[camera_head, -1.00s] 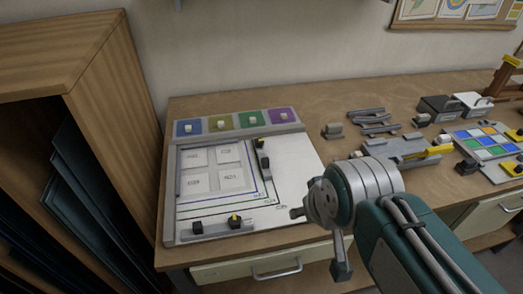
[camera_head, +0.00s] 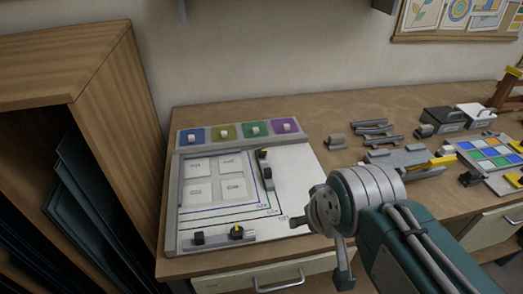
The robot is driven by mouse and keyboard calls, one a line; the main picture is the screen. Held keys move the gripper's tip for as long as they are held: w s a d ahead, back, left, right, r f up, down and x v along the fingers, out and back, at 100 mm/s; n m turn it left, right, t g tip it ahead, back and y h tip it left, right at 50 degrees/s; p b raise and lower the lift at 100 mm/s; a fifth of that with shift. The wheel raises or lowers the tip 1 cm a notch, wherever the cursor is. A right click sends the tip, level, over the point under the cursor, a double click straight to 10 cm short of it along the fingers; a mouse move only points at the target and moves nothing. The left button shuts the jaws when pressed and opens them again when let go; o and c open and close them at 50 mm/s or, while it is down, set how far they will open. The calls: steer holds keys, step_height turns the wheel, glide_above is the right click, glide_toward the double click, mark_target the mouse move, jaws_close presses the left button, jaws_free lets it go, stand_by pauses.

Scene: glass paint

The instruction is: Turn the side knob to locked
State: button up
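The side knob (camera_head: 264,155) is a small black knob with a yellow mark on the grey bar at the right side of the framed board (camera_head: 225,214). Its exact angle is too small to read. A second black knob with a yellow pointer (camera_head: 236,232) sits on the front bar, beside a plain black block (camera_head: 198,238). My gripper (camera_head: 318,246) is to the right of the board, near the table's front edge, apart from both knobs. Its two fingers show spread apart, with nothing seen between them. My wrist partly hides the gripper.
A strip of blue, olive, green and purple pads with white knobs (camera_head: 225,132) lies behind the board. Grey rails (camera_head: 372,128), dark and white boxes (camera_head: 441,118) and a coloured tile tray (camera_head: 490,151) stand to the right. A wooden shelf (camera_head: 95,75) borders the left.

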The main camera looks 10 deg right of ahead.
steer(key=w+r+n, duration=0.2)
steer(key=w, duration=0.5)
steer(key=n+g+y, duration=0.2)
steer(key=n+y, duration=0.1)
steer(key=n, duration=0.4)
glide_toward(262, 151)
steer(key=x, duration=0.9)
steer(key=shift+w+a+f, duration=0.15)
steer(key=shift+w+f, duration=0.05)
steer(key=shift+f, duration=0.05)
jaws_close()
